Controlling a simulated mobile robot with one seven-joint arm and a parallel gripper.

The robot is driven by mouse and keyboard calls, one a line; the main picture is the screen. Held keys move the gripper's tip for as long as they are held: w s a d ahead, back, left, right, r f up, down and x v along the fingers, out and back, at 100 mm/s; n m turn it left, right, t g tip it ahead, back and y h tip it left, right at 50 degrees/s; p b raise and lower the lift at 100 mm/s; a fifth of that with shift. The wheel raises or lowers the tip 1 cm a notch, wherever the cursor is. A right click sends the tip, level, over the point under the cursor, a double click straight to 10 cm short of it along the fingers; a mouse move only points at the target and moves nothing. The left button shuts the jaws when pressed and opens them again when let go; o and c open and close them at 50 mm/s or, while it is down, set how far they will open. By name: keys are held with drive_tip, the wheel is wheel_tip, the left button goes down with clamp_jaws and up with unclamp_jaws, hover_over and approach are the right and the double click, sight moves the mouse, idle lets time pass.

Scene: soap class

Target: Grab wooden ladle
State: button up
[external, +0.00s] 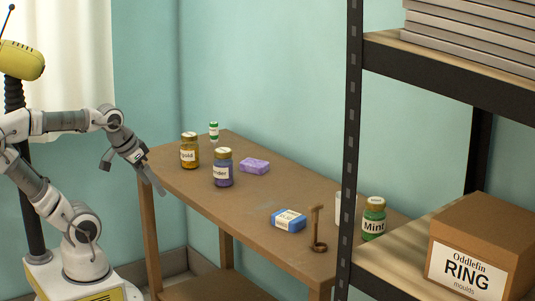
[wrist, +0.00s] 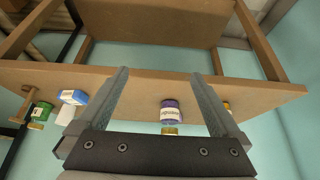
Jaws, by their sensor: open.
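The wooden ladle (external: 317,230) stands upright near the right front part of the wooden table, with a thin stem, a rounded brown base and a small piece across its top. A brown shape that looks like it shows at the far left of the wrist view (wrist: 22,108).
On the table (external: 190,185) stand a gold jar (external: 189,153), a lavender jar (external: 222,171), a green-and-white container (external: 213,131), purple soap (external: 254,166), blue soap (external: 288,220), a white object (external: 338,208) and a mint jar (external: 374,222). A shelf post (external: 349,150) stands right of the ladle.

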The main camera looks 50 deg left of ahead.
drive_tip(key=shift+c, duration=0.2)
drive_tip(key=c, duration=0.8)
